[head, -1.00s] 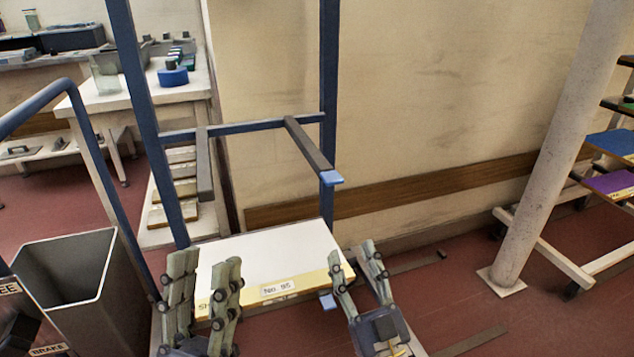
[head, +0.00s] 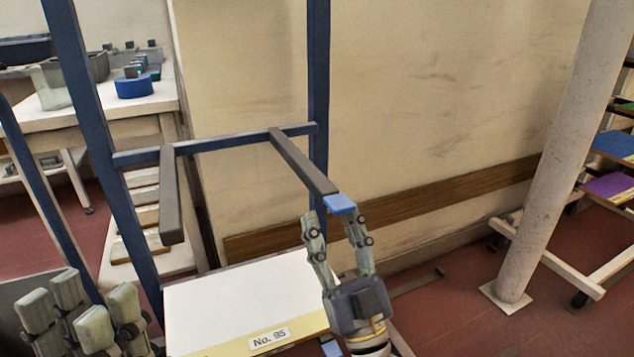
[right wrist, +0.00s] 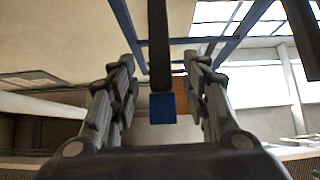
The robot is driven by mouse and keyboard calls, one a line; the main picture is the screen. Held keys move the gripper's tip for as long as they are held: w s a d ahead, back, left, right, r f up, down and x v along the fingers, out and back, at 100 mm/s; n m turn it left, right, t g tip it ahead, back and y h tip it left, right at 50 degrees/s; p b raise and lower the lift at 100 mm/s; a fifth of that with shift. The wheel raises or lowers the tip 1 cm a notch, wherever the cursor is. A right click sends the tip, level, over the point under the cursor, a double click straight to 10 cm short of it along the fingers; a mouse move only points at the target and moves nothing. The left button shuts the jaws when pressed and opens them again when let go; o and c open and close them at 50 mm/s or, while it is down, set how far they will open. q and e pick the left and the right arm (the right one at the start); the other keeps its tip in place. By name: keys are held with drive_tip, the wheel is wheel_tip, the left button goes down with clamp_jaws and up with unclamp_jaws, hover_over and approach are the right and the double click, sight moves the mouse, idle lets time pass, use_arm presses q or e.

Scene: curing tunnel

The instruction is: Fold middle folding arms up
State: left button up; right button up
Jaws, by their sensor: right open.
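Two dark grey folding arms stick out from the blue crossbar (head: 215,143) of a blue upright frame in the head view. The left folding arm (head: 171,195) points toward me, level or slightly drooping. The right folding arm (head: 302,160) has a blue end cap (head: 340,204). My right gripper (head: 337,224) is open just under this cap, fingers pointing up on either side of it. In the right wrist view the blue cap (right wrist: 163,108) shows between the open fingers. My left gripper (head: 82,308) is low at the left, its fingers apart and nothing seen between them.
A white board with a yellow edge marked No. 95 (head: 238,298) lies below the folding arms. A pale round column (head: 557,150) and a rack with coloured boards (head: 612,187) stand at the right. A bench with a blue roll (head: 134,88) is at back left.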

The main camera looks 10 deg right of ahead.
sight(319, 178)
drive_tip(key=x, duration=0.7)
clamp_jaws()
